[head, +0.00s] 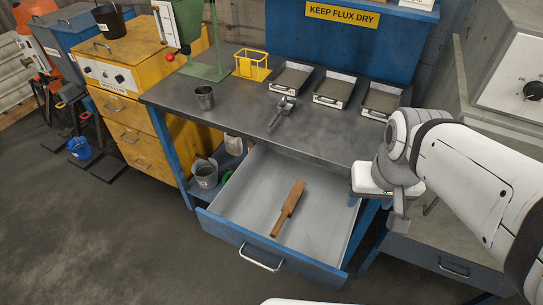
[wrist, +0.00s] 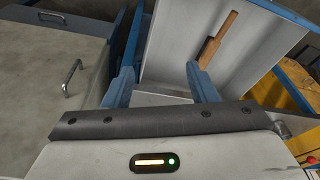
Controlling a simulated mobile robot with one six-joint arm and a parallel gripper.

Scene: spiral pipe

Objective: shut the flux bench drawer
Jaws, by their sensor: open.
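The flux bench drawer (head: 243,218) is pulled well out of the blue bench, below the grey top. Its blue front has a silver bar handle (head: 261,259) facing the room. A wooden paddle-like tool (head: 289,208) lies inside, and it also shows in the wrist view (wrist: 218,40). My gripper (head: 397,207) hangs near the drawer's right side, by the bench's right end, apart from the handle. In the wrist view the two blue fingers (wrist: 160,85) stand apart with nothing between them, and the drawer interior (wrist: 178,45) lies beyond. The drawer handle is not seen there.
The bench top (head: 235,120) holds a metal cup (head: 205,98), a scoop (head: 281,112), a yellow basket (head: 252,65) and several trays. A grey cabinet (head: 455,245) stands close on the right. Yellow drawers (head: 130,130) stand left. The floor before the drawer is clear.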

